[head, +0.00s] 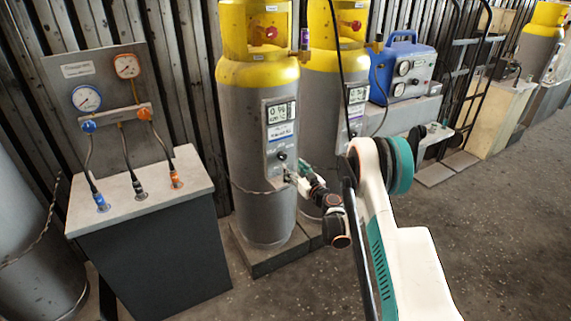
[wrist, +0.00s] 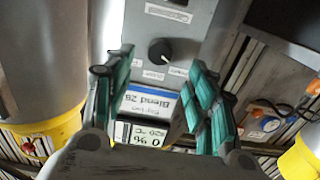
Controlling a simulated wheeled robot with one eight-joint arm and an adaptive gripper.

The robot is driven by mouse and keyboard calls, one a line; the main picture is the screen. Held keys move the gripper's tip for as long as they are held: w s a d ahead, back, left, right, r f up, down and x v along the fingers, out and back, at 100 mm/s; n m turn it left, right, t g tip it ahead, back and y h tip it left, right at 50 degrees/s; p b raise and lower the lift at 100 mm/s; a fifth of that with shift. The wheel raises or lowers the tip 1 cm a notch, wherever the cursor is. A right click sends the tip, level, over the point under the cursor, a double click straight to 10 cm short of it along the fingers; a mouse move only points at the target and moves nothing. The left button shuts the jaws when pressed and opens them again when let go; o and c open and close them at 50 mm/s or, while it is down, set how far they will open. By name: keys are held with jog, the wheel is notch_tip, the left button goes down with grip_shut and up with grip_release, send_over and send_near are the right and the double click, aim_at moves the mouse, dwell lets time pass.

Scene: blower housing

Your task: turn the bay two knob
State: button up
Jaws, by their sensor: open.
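A grey panel (head: 279,135) is on the front of the left yellow-topped cylinder (head: 243,150). It has a display reading 0 %, a blue-and-white label and a round black knob (head: 282,156) below them. In the wrist view, which is upside down, the knob (wrist: 160,50) has a light pointer mark and small labels around it. My gripper (wrist: 162,62) is open, its teal fingers apart on either side of the knob in that view. In the head view my gripper (head: 296,173) is close to the panel's lower part. Contact with the knob is not visible.
A second cylinder (head: 322,115) with a similar panel (head: 356,108) stands just right. A gauge stand (head: 140,195) with hoses is at left. A blue machine (head: 403,70) sits on a bench behind right. Open floor (head: 490,240) lies to the right.

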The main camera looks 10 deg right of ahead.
aim_at(284, 158)
jog(key=b+x, duration=0.2)
jog(key=x, duration=0.5)
jog(key=shift+w+a, duration=0.1)
jog(key=shift+w, duration=0.1)
jog(key=c, duration=1)
